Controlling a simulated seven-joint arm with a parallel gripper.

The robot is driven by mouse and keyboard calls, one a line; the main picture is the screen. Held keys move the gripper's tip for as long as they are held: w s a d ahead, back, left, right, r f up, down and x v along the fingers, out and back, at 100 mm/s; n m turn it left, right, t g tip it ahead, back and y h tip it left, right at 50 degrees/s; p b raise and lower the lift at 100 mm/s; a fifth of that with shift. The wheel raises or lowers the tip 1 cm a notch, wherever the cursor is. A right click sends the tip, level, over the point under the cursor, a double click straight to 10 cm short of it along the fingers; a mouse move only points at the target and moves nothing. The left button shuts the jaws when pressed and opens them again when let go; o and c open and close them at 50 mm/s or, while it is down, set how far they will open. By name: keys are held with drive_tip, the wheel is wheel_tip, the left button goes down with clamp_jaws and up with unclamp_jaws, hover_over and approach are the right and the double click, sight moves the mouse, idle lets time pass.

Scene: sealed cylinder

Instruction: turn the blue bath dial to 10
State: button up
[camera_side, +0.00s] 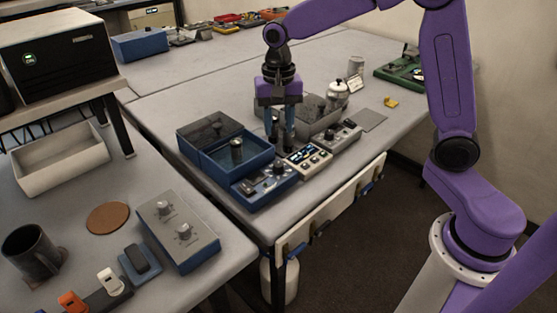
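The blue bath (212,150) is a blue open-topped tank on the middle table, with a dark vessel standing in it. Its low blue control panel (262,190) faces the front edge and carries a dark dial (279,168). The dial's number and pointer are too small to read. My gripper (282,143) points straight down just behind and right of this panel, near the tank's right side. Its two fingers look slightly apart with nothing visible between them. I see no contact with the dial.
A beige control box (307,157) and a grey one (339,136) adjoin the panel on the right. A grey tank (326,122) stands behind them, with a silver kettle (338,93) beyond. A two-knob box (178,232) sits on the near left table.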

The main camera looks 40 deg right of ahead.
sight(279, 164)
wheel_tip(279, 164, down, 11)
drive_tip(key=shift+f, duration=0.1)
idle(0.3)
clamp_jaws()
